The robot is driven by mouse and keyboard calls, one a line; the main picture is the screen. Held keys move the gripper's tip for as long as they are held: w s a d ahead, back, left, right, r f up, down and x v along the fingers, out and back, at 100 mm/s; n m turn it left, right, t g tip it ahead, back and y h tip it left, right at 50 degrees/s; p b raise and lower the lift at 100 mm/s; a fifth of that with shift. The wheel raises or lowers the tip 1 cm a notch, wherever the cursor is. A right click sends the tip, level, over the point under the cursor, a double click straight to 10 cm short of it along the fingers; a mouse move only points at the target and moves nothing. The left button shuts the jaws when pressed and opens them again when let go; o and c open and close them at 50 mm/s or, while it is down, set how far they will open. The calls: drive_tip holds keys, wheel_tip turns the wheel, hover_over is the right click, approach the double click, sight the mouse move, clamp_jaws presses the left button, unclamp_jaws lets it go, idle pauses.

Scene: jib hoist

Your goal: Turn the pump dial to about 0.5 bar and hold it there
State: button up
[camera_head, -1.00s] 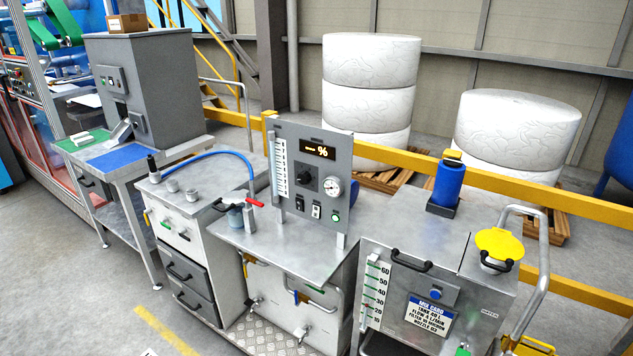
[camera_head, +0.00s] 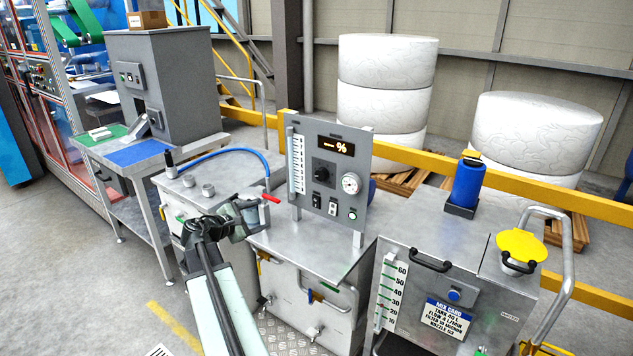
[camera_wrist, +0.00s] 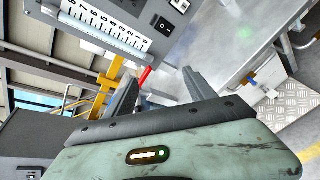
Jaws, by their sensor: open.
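The grey pump panel (camera_head: 365,150) stands upright on the middle steel bench. Its black dial (camera_head: 321,174) sits below a lit display (camera_head: 331,145) reading dashes and a percent sign. A round white gauge (camera_head: 351,183) is right of the dial; its needle is too small to read. My gripper (camera_head: 247,218) is open and empty, to the left of and lower than the dial, clear of it. In the wrist view, its fingers (camera_wrist: 160,88) are spread, with the panel's numbered scale (camera_wrist: 105,28) and a rocker switch (camera_wrist: 163,25) beyond. The dial is not visible there.
A red valve lever (camera_head: 270,198) with a blue hose (camera_head: 235,151) is close beside my gripper; the lever also shows between the fingers in the wrist view (camera_wrist: 145,76). A blue bottle (camera_head: 468,182) and yellow lid (camera_head: 521,244) are on the tank at right.

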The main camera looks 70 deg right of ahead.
sight(319, 176)
drive_tip(key=s+d+r+n+g+h, duration=0.1)
drive_tip(key=s+d+r, duration=0.1)
drive_tip(key=s+d, duration=0.2)
drive_tip(key=s+d+r+n+g+h, duration=0.1)
drive_tip(key=s+d+r+n, duration=0.1)
drive_tip(key=s+d, duration=0.3)
drive_tip(key=s+d+r+n+h, duration=0.1)
drive_tip(key=s+d+r, duration=0.2)
drive_tip(key=d, duration=0.6)
drive_tip(key=shift+s+d+g, duration=0.25)
drive_tip(key=shift+s+g, duration=0.15)
drive_tip(key=shift+s, duration=0.45)
drive_tip(key=c, duration=1.2)
drive_tip(key=shift+d, duration=0.25)
drive_tip(key=shift+c, duration=0.8)
drive_tip(key=shift+a, duration=0.3)
